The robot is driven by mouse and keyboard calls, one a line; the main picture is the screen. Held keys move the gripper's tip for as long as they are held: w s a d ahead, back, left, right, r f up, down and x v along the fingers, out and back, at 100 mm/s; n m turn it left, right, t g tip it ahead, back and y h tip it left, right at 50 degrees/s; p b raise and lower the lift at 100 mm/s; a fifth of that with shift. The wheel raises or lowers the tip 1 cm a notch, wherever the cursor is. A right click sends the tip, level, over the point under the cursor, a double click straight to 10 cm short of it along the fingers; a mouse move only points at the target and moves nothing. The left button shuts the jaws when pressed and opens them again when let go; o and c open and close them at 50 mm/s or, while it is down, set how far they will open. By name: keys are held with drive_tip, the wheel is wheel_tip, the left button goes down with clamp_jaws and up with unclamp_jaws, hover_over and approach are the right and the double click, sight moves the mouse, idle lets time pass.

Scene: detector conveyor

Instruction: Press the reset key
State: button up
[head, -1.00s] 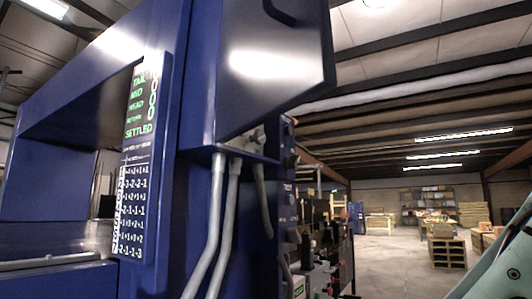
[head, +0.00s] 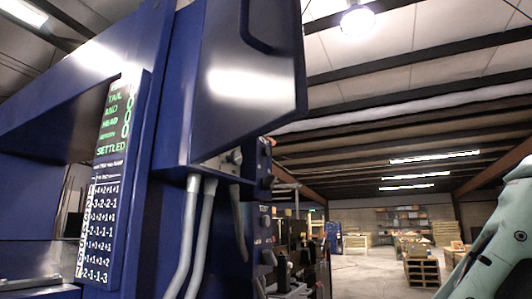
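No key labelled reset can be made out. A blue machine (head: 178,120) fills the left half of the head view. Its narrow front panel has a green-lit display (head: 116,118) with lines including "TAIL", "HEAD" and "SETTLED", and a black-and-white number table (head: 100,232) below it. A dark side panel (head: 265,200) with several knob-like controls, one near small lettering, is seen edge-on right of the grey conduits. My pale green arm (head: 497,245) shows at the lower right. My gripper is out of view.
Grey conduits (head: 203,235) run down the machine's side below a blue cabinet door (head: 247,80) with a handle. Dark equipment (head: 296,250) stands behind it. Open floor (head: 370,275) lies to the right, with pallets (head: 421,270) and shelves (head: 402,220) farther off.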

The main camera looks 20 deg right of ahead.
clamp_jaws()
idle(1.5)
